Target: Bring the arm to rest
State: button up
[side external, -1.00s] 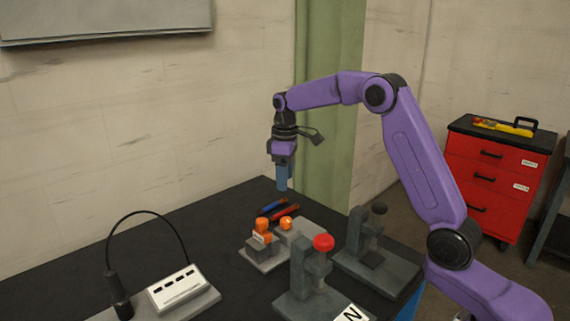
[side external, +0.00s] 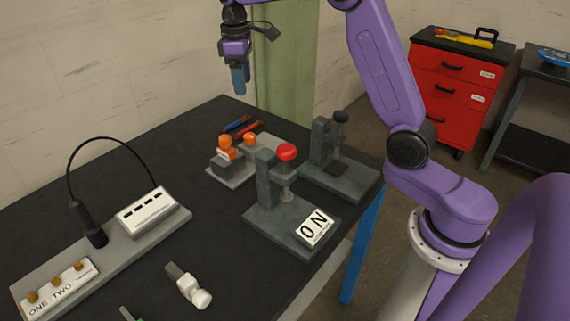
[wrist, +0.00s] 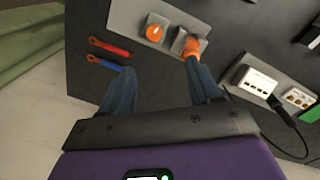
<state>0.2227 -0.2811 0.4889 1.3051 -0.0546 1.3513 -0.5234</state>
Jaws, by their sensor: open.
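My gripper (side external: 240,80) hangs in the air above the back part of the black table (side external: 110,150), pointing down. In the wrist view my gripper (wrist: 165,92) shows two blue fingers spread apart with nothing between them. Beyond the fingers in that view is a grey fixture (wrist: 130,15) with an orange round knob (wrist: 155,32) and a block with an orange top (wrist: 194,46). The same fixture (side external: 270,143) stands below and near my gripper in the side view, apart from it.
A press with a red knob (side external: 286,152) and one with a black knob (side external: 340,116) stand toward the right. A lamp-like cable stand (side external: 92,225) and white box (side external: 146,210) are at the left. Red (wrist: 109,47) and blue (wrist: 104,63) tools lie beside the fixture.

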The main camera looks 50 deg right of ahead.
jog(key=s+a+r+n+t+h, duration=0.1)
jog(key=s+a+r+h, duration=0.1)
jog(key=s+a, duration=0.35)
jog(key=s+a+r+n+t+h, duration=0.1)
jog(key=s+a+r+t+h, duration=0.15)
jog(key=s, duration=0.65)
jog(key=s+d+f+n+g+y, duration=0.1)
jog(key=s+f+n+g+y, duration=0.3)
jog(key=s, duration=0.8)
jog(key=s+f+t+y, duration=0.15)
jog(key=s+f, duration=0.45)
jog(key=s, duration=0.7)
notch_tip(320, 180, up, 11)
jog(key=w+a+r+m, duration=0.15)
jog(key=w+m, duration=0.25)
jog(key=w, duration=0.4)
jog(key=w+a+r+m, duration=0.1)
jog(key=w+a+m, duration=0.2)
jog(key=w, duration=0.5)
jog(key=m+g, duration=0.1)
jog(key=m, duration=1)
send_over(250, 136)
notch_tip(250, 136, down, 8)
notch_tip(250, 136, down, 18)
jog(key=shift+w+r, duration=0.1)
jog(key=shift+r, duration=0.1)
